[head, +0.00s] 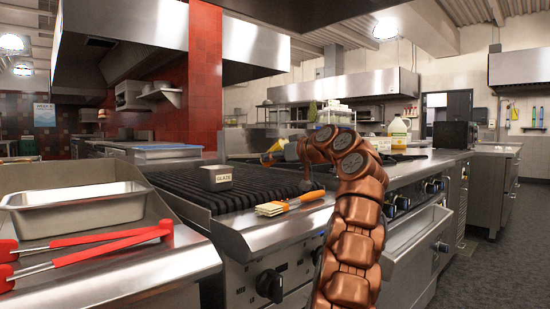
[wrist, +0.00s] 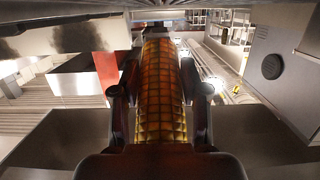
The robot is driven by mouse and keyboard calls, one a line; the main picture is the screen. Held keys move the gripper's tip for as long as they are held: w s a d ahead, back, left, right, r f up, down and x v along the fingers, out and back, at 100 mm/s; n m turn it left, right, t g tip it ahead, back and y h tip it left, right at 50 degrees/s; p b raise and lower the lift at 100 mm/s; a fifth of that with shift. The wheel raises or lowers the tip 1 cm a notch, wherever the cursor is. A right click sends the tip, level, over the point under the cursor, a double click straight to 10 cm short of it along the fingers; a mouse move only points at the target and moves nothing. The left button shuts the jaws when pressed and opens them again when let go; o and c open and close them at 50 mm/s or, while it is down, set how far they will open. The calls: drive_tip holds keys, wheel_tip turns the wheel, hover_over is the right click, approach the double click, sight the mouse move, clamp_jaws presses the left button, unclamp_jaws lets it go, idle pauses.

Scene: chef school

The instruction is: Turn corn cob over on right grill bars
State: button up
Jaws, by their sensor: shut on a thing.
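In the wrist view a browned orange-yellow corn cob (wrist: 162,90) lies lengthwise between the two dark fingers of my gripper (wrist: 160,98), which is shut on it. In the head view my gripper (head: 290,152) is small and partly hidden by my copper arm, and a yellow part of the cob (head: 275,146) shows beside it. It appears above the back right of the dark grill bars (head: 185,186). The gap between cob and bars is hard to judge. The bars' right end is partly hidden behind my arm.
A small steel container labelled glaze (head: 216,180) stands on the bars. A brush with an orange handle (head: 290,204) lies on the grill's front ledge. At left are a steel tray (head: 75,212) and red-handled tongs (head: 90,247). A stove (head: 400,172) adjoins on the right.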

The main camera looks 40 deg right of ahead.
drive_tip(key=o, duration=1.3)
drive_tip(key=shift+s+a+r+b, duration=0.1)
drive_tip(key=shift+s+r+b, duration=0.2)
drive_tip(key=shift+s, duration=1.35)
drive_tip(key=shift+s+d+r+b, duration=0.15)
drive_tip(key=shift+s+r, duration=0.2)
drive_tip(key=shift+s, duration=1.25)
drive_tip(key=shift+s+a+r+b, duration=0.2)
drive_tip(key=shift+s+r, duration=0.15)
drive_tip(key=shift+s, duration=1.3)
